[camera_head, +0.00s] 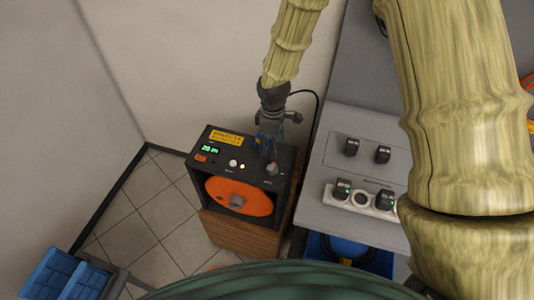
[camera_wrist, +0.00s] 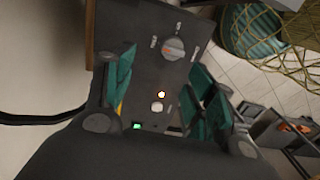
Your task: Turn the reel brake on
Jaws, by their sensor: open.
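The reel unit (camera_head: 222,150) is a dark box with an orange reel (camera_head: 255,202) in its front and a green display on its top panel. A grey round knob (camera_head: 272,169) sits at the right of that panel. I cannot tell for sure which control is the brake. My gripper (camera_head: 266,150) is open and empty above the panel, just behind the knob. In the wrist view its green fingers (camera_wrist: 163,66) are spread, with the knob ahead of their tips.
A white button (camera_wrist: 157,107) and a lit amber lamp (camera_wrist: 161,95) are on the panel near the knob. The unit stands on a wooden cabinet (camera_head: 240,235). A grey bench (camera_head: 330,210) with sockets is close on the right. Blue bins (camera_head: 62,275) are at lower left.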

